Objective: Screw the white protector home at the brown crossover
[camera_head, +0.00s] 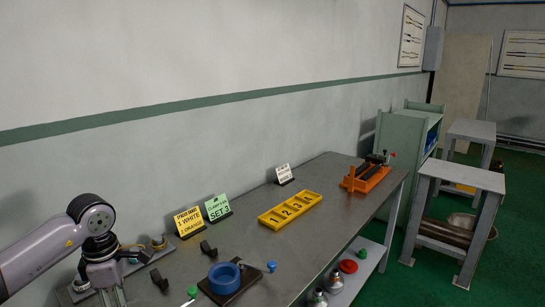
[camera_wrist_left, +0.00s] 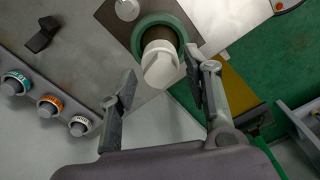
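In the left wrist view the white protector (camera_wrist_left: 160,70) is at the near end of the brown crossover (camera_wrist_left: 158,33), which shows inside a green ring-shaped vise (camera_wrist_left: 140,38). How far the protector is threaded on cannot be told. My left gripper (camera_wrist_left: 159,63) is open, with its fingers on either side of the protector. A clear gap shows on the left side, and the right finger looks closer. In the head view my left gripper (camera_head: 108,297) is at the bottom left, its fingertips cut off by the frame. The crossover and protector are not visible there. My right gripper is not in view.
A grey rack (camera_wrist_left: 60,112) with teal, orange and white ringed parts is at left. On the bench (camera_head: 330,175) are a blue ring vise (camera_head: 224,275), a yellow numbered tray (camera_head: 290,208), an orange vise (camera_head: 366,178) and small signs (camera_head: 188,222).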

